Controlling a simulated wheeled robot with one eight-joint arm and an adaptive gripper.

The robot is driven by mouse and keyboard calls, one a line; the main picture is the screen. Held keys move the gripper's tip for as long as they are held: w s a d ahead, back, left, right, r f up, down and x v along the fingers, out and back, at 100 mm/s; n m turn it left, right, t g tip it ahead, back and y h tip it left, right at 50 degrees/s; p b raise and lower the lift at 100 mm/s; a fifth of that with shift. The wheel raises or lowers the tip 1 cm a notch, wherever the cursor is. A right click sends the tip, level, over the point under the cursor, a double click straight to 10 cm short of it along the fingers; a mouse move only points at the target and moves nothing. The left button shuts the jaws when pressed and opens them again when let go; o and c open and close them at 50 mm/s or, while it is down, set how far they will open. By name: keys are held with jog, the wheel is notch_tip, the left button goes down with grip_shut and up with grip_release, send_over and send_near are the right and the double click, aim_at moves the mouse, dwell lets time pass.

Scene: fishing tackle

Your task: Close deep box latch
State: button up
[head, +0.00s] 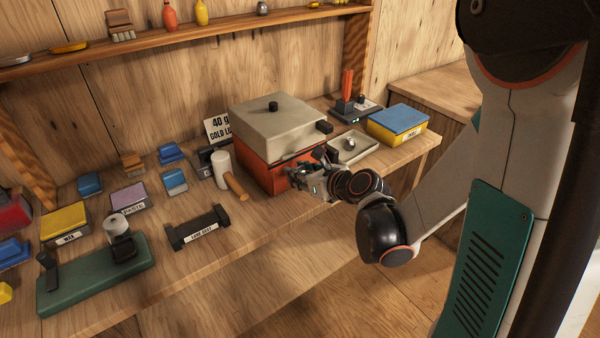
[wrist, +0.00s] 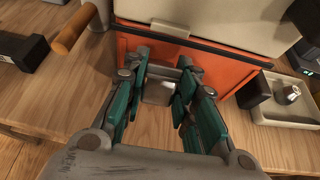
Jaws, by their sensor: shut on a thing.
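The deep box is an orange box (head: 262,172) with a beige lid (head: 275,118) and a black knob on top. The lid sits down on the body, with a dark band along its lower edge. In the wrist view the orange front (wrist: 225,68) faces me, and a pale catch (wrist: 170,30) sits on the lid's lower edge. My gripper (head: 298,176) is low at the box front. In the wrist view my gripper (wrist: 162,78) has its teal-padded fingers around a grey metal piece, apparently the latch (wrist: 158,92). The fingers partly hide it.
A grey tray (head: 352,148) with a small metal part lies right of the box. A wooden-handled mallet (head: 232,180) lies to its left. A blue-and-yellow box (head: 398,125) stands at the right. Bench space before the box is clear.

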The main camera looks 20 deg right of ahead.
jog(key=g+p, duration=0.1)
jog(key=p, duration=0.1)
jog(key=r+g+p, duration=0.1)
jog(key=p, duration=0.1)
jog(key=shift+w+a+r+h, duration=0.1)
jog(key=shift+w+r+h, duration=0.15)
jog(key=shift+h, duration=0.15)
jog(key=shift+w+a+r+g+h+p, duration=0.15)
jog(key=shift+g+h+p, duration=0.1)
jog(key=shift+g+p, duration=0.5)
jog(key=shift+w+d+r+g+h+p, duration=0.15)
jog(key=shift+g+h+p, duration=0.1)
jog(key=shift+g+p, duration=0.5)
jog(key=shift+f, duration=0.1)
jog(key=o, duration=1.1)
jog(key=shift+a, duration=0.1)
jog(key=v, duration=1.2)
